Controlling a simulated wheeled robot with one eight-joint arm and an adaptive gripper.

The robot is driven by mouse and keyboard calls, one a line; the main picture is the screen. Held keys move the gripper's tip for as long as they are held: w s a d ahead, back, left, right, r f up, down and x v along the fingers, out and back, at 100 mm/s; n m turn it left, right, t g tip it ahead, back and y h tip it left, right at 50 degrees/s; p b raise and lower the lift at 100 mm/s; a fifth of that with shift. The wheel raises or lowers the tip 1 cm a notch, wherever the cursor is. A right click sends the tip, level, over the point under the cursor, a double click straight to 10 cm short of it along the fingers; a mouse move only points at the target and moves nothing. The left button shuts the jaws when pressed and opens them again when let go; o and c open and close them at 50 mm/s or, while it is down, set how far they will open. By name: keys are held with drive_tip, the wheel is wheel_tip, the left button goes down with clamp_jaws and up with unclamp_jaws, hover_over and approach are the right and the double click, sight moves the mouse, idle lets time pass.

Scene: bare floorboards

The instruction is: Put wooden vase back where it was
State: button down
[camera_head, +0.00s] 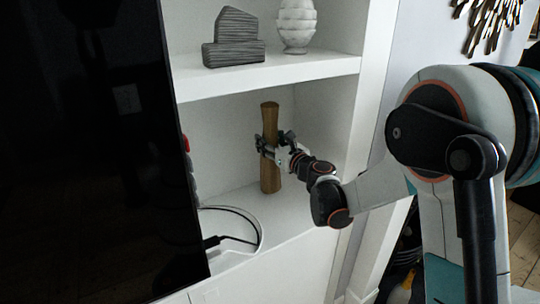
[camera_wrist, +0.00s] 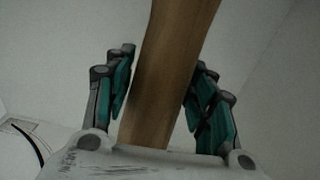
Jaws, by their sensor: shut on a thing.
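The wooden vase (camera_head: 270,178) is a tall, narrow brown cylinder, upright in the white shelf compartment below the upper shelf. My gripper (camera_head: 268,146) is shut around its middle, reaching in from the right. In the wrist view the vase (camera_wrist: 168,65) runs up between the two teal-padded fingers of my gripper (camera_wrist: 160,90). Its base is at or just above the compartment floor (camera_head: 285,215); I cannot tell whether it touches. The fingers and wrist hide part of the vase's middle.
Above, the upper shelf (camera_head: 280,72) holds a grey striped ornament (camera_head: 233,40) and a pale ribbed vase (camera_head: 297,25). A large black screen (camera_head: 90,150) stands close on the left. A cable (camera_head: 258,225) loops over the compartment floor at front left. The compartment's right wall is near my wrist.

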drive_tip(key=shift+f+b, duration=0.55)
drive_tip(key=shift+f, duration=1.15)
drive_tip(key=c, duration=0.7)
unclamp_jaws()
